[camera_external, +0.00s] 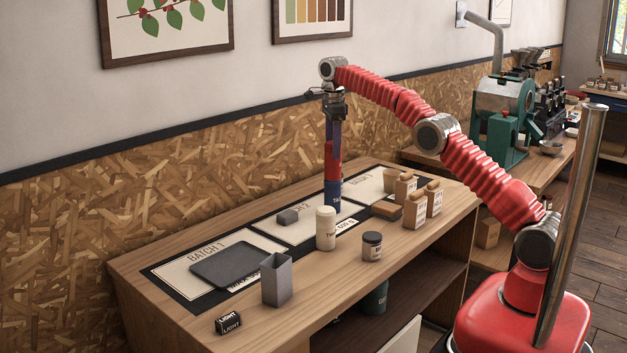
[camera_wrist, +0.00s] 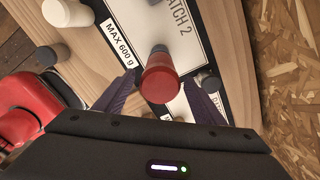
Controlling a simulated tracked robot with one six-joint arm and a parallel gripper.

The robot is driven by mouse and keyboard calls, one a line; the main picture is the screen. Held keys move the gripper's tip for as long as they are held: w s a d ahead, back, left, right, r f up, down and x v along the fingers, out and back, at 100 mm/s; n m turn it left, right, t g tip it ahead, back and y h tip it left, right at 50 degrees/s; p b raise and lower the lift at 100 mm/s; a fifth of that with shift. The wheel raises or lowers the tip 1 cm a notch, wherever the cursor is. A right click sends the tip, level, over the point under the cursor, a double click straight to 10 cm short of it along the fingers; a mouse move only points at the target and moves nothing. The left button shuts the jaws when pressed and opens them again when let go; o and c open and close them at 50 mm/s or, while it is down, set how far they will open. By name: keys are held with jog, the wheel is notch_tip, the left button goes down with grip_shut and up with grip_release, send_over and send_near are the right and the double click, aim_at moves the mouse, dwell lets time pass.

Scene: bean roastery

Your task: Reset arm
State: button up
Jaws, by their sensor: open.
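My arm reaches out over the bench, bent at its joints. My gripper (camera_external: 335,130) points down above the batch mat (camera_external: 245,234), near the Batch 2 and Batch 3 fields. In the wrist view its two purple fingers (camera_wrist: 160,82) are spread apart. A red round-ended object (camera_wrist: 160,84) shows between them, with what looks like a gap on each side. In the external view a narrow red and blue upright object (camera_external: 333,187) shows below the gripper. Where fingers end and object begins is hard to tell, and whether they touch I cannot tell.
A white canister (camera_external: 326,229), a dark-lidded jar (camera_external: 372,247) and a grey square cup (camera_external: 277,280) stand along the front. A dark tray (camera_external: 228,263) lies on Batch 1. Several stoppered containers (camera_external: 415,209) stand at right.

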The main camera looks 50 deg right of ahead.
jog(key=shift+r, duration=0.15)
jog(key=shift+s+d+r, duration=0.1)
jog(key=shift+s+r, duration=0.05)
jog(key=shift+r, duration=0.15)
jog(key=s+a+r+n+t, duration=0.1)
jog(key=s+r+n, duration=0.5)
jog(key=s, duration=0.3)
jog(key=s+a+r+n+t, duration=0.1)
jog(key=s+r+n+t, duration=0.1)
jog(key=s+r+n, duration=0.5)
jog(key=s+f+n+t, duration=0.1)
jog(key=s+f+n, duration=0.3)
jog(key=s, duration=0.5)
jog(key=s+f+n, duration=0.4)
jog(key=s+f, duration=0.2)
jog(key=s, duration=0.4)
jog(key=s+a+f+n+t, duration=0.1)
jog(key=s+f+n, duration=0.3)
jog(key=s, duration=0.5)
notch_tip(320, 180, down, 2)
jog(key=shift+s+t, duration=0.25)
jog(key=shift+t, duration=0.05)
